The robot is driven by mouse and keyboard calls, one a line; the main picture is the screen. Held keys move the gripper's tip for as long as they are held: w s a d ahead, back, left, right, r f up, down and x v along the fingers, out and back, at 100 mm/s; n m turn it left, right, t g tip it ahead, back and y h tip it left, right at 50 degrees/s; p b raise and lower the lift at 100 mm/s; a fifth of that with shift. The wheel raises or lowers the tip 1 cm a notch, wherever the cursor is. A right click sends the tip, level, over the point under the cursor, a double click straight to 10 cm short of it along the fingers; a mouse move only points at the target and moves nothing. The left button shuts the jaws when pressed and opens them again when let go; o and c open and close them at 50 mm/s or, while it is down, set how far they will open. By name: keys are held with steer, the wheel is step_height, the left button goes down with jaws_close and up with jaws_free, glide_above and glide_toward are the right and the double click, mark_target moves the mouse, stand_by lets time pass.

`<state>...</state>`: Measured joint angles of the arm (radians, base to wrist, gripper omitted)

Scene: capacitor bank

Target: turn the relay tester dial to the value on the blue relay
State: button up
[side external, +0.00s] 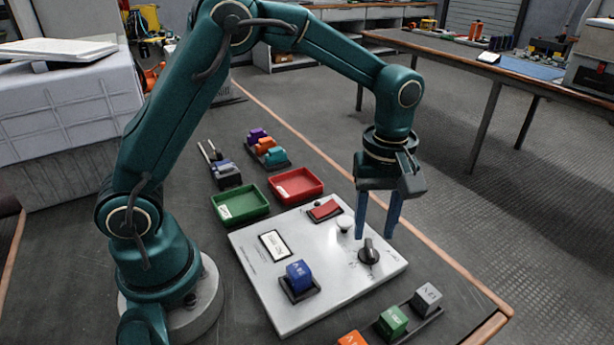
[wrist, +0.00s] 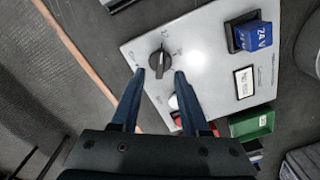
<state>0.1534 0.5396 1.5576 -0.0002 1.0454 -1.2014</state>
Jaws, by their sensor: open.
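The relay tester (side external: 330,290) is a light grey panel on the dark table. Its black dial (side external: 369,252) is at the right of the panel and shows in the wrist view (wrist: 160,62). The blue relay (side external: 298,274) sits in a dark socket on the panel; in the wrist view its face (wrist: 257,35) reads 24V. My gripper (side external: 376,232) points down, open and empty, with its blue fingertips above and near the dial. In the wrist view the dial lies just beyond the fingertips. The scale marks around the dial are too small to read.
The panel also carries a red rocker switch (side external: 325,210), a white round button (side external: 345,223) and a small display (side external: 274,245). Green (side external: 240,204) and red (side external: 297,185) trays stand behind it. A rack with green (side external: 392,321) and grey (side external: 427,298) relays lies in front.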

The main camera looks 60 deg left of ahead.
mark_target(370, 248)
steer(key=shift+f, duration=1.95)
jaws_close()
steer(key=shift+m, duration=0.3)
steer(key=m, duration=1.1)
steer(key=shift+r, duration=0.1)
